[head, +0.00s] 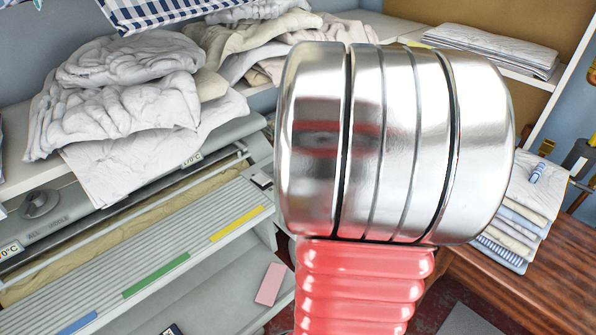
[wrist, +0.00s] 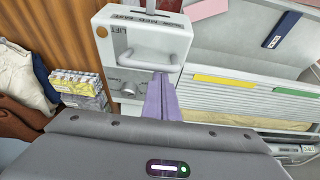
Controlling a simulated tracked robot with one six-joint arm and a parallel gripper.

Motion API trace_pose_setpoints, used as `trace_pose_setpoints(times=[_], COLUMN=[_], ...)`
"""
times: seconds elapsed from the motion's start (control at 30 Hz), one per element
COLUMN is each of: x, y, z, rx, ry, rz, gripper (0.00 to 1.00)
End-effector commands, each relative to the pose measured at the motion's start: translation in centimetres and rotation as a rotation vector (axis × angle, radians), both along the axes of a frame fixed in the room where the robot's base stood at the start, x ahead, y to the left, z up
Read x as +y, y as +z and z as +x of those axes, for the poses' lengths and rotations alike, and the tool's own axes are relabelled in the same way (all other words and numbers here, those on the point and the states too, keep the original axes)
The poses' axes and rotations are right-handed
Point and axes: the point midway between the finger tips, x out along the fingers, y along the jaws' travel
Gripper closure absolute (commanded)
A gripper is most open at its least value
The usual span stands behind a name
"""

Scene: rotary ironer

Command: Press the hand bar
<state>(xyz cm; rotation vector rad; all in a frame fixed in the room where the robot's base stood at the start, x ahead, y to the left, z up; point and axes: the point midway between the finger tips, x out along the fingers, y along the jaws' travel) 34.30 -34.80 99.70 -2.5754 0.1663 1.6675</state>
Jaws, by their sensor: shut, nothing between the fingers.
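In the wrist view, a pale U-shaped bar (wrist: 150,52) stands out from the white end housing (wrist: 112,22) of the ironer, beside a label reading LIFT. It looks like the hand bar. My gripper (wrist: 162,76) shows as purple fingers, shut and empty. In the head view, the ironer's slatted front board (head: 150,262) runs along the left. My silver and red arm hides the bar and my gripper there.
White laundry (head: 125,95) is heaped on the shelf above the ironer. Folded cloths (head: 515,215) lie stacked on a wooden surface (head: 500,275) at the right. Yellow and green strips mark the slatted board.

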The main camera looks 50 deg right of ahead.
Motion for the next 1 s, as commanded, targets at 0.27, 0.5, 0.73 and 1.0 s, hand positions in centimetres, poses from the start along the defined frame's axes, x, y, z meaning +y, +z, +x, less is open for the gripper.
trace_pose_setpoints(times=[0.27,0.5,0.73,1.0], x=[0.2,0.1,0.2,0.2], y=[-0.6,-0.8,-0.7,-0.4], z=[-1.8,-2.6,-2.9,-3.2], rx=[0.006,0.007,0.003,-0.003], ry=[-0.004,-0.009,-0.005,-0.007], rz=[0.005,0.008,0.008,0.009], gripper=[1.00,1.00,1.00,1.00])
